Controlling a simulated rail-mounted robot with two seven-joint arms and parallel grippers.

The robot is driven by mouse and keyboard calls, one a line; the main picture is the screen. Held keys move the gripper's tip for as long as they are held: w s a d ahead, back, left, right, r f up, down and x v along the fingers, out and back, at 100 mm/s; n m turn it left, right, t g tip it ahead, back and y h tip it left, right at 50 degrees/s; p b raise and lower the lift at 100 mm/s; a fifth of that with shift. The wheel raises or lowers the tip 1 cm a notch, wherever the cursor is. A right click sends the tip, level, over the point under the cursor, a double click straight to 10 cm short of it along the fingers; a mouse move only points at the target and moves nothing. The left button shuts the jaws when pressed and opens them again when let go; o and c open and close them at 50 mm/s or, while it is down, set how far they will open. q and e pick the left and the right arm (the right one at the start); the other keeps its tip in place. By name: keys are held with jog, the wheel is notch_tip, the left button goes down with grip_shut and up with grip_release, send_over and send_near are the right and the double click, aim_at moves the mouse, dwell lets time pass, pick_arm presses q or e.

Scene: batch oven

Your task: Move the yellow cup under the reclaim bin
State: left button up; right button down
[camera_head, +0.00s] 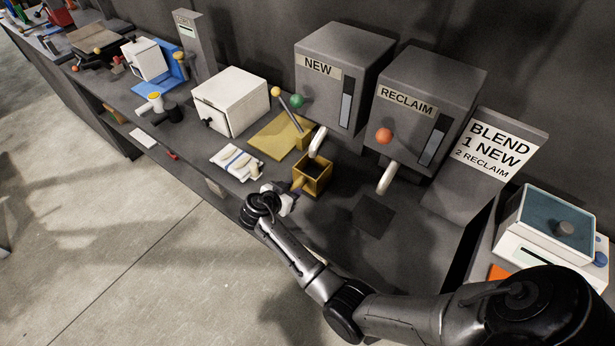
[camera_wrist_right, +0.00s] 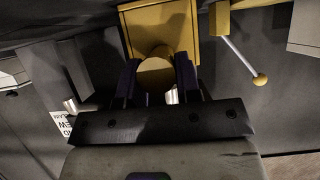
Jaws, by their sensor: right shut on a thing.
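The yellow cup (camera_head: 318,186) is a square, open-topped box standing upright on the dark counter, just below the spout of the bin marked NEW. My right gripper (camera_head: 293,192) reaches it from its near left side. In the right wrist view, the two dark fingers (camera_wrist_right: 158,82) are shut on a round yellow part on the side of the cup (camera_wrist_right: 160,25). The reclaim bin (camera_head: 405,128), marked RECLAIM, stands to the right with its pale spout pointing down. A dark square pad (camera_head: 373,217) lies in front of that spout. My left gripper is not in view.
The NEW bin (camera_head: 338,60) stands behind the cup. A yellow tray (camera_head: 272,140), a white cloth (camera_head: 232,158) and a white box oven (camera_head: 232,97) are to the left. A sloped BLEND sign (camera_head: 490,150) stands at right. The counter between cup and pad looks clear.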

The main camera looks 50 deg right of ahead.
jog(key=shift+r+p, duration=1.2)
jog(key=shift+r, duration=0.7)
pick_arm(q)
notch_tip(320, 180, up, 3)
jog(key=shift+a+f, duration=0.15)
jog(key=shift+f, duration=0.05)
